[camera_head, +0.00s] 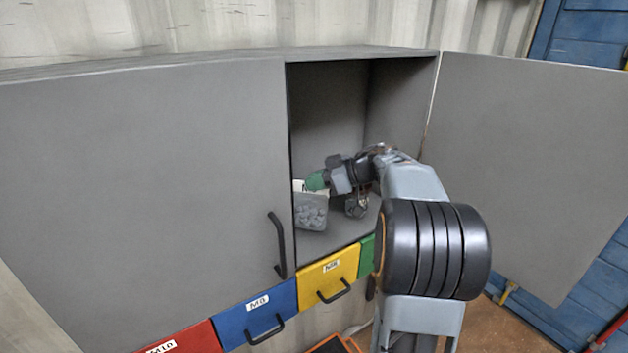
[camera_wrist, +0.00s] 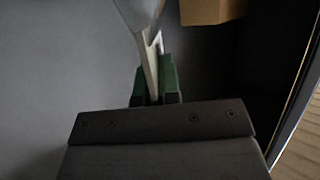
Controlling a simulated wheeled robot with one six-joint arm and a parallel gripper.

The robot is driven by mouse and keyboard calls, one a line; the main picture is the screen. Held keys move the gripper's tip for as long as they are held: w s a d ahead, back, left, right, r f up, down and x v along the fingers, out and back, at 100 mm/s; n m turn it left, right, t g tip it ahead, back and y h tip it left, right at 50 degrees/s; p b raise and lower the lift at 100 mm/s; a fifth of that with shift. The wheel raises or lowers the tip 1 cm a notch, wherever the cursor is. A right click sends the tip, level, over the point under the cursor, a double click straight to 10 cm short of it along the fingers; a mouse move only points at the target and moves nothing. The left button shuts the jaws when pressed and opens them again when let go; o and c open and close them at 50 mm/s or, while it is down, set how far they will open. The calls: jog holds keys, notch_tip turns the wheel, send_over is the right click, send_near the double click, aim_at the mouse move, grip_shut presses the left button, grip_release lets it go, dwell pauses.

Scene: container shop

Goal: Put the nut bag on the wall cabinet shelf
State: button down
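The nut bag (camera_head: 311,213) is a clear bag of grey nuts with a pale top strip. It hangs upright in the open right part of the grey wall cabinet (camera_head: 140,165), near the left edge of the opening. My gripper (camera_head: 317,182) reaches into the cabinet, its green fingers shut on the top strip. In the wrist view the green fingertips (camera_wrist: 154,82) pinch the pale strip, with the clear bag (camera_wrist: 140,14) beyond. The shelf floor (camera_head: 345,236) is partly hidden by my arm. I cannot tell whether the bag touches it.
The right cabinet door (camera_head: 530,165) stands wide open; the left door is shut, with a black handle (camera_head: 278,245). Red (camera_head: 190,342), blue (camera_head: 258,318) and yellow (camera_head: 330,279) drawers sit below. A brown box (camera_wrist: 212,10) shows at the top of the wrist view.

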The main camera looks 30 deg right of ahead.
jog(key=shift+f, duration=0.55)
dwell(0.4)
jog(key=c, duration=1.2)
grip_release()
jog(key=shift+c, duration=0.2)
jog(key=b+v, duration=0.2)
jog(key=v, duration=1.2)
jog(key=w+a+r+m+t+h+b, duration=0.1)
jog(key=w+a+r+m+t+h, duration=0.4)
jog(key=w+a+r+t+h, duration=0.45)
jog(key=s+a+f+m+g, duration=0.1)
jog(key=s+a+f+g, duration=0.3)
jog(key=s+f, duration=0.3)
jog(key=s+a+f+m+g+b, duration=0.1)
jog(key=s+a+f+g, duration=0.3)
jog(key=s+f, duration=0.4)
jog(key=s+a+f+m+g+h, duration=0.1)
jog(key=s+a+f+m+g, duration=0.2)
jog(key=s+f, duration=0.5)
notch_tip(320, 180, down, 6)
jog(key=shift+s+a+r+g, duration=0.2)
jog(key=shift+a+g, duration=0.5)
jog(key=shift+g, duration=0.25)
